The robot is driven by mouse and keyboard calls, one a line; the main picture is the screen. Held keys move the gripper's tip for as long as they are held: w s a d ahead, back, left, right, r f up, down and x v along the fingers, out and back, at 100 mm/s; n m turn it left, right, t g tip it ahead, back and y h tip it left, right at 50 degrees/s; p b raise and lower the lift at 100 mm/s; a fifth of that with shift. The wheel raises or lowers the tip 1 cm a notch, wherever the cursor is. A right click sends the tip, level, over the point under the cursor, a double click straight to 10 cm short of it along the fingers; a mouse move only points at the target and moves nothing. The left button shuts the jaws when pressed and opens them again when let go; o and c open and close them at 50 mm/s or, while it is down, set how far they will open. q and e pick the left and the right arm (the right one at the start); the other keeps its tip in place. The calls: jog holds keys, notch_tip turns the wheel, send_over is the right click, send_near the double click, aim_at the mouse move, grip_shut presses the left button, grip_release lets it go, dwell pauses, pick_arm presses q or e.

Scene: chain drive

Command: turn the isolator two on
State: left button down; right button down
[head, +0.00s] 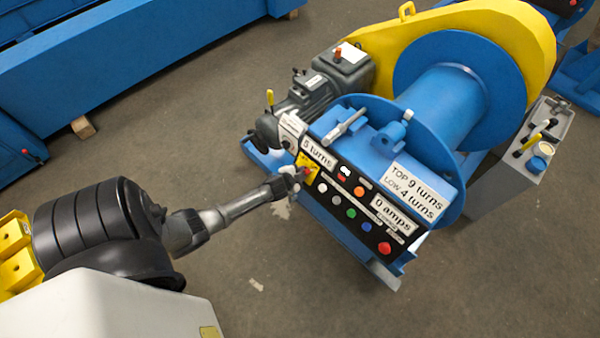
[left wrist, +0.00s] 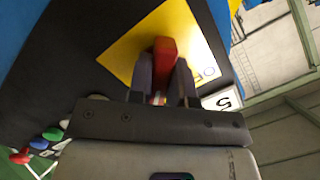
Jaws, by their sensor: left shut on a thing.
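The isolator is a red handle (head: 306,171) on a yellow plate (head: 308,160) at the left end of the black control panel (head: 345,200). In the left wrist view the red handle (left wrist: 165,50) stands out from the yellow plate (left wrist: 190,25), where part of an "OFF" marking shows. My left gripper (head: 298,178) is at the handle; in the left wrist view its two dark fingers (left wrist: 163,82) are shut on it, one on each side. The fingers hide the handle's lower part. No isolator number is readable. My right gripper is not in view.
The panel is on a blue winch drum (head: 440,95) with a yellow chain guard (head: 480,25). A "5 turns" display (head: 318,153), a "0 amps" display (head: 392,215), coloured buttons and a red button (head: 384,248) are near the handle. A grey box with levers (head: 520,165) stands at right. Floor in front is clear.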

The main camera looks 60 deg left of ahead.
pick_arm(q)
jog(key=shift+f, duration=0.1)
jog(key=c, duration=1)
grip_release()
jog(key=shift+c, duration=0.2)
jog(key=shift+s+d+r, duration=0.15)
jog(key=shift+s+r, duration=0.1)
jog(key=shift+r, duration=0.1)
jog(key=p+v, duration=0.3)
jog(key=v, duration=1)
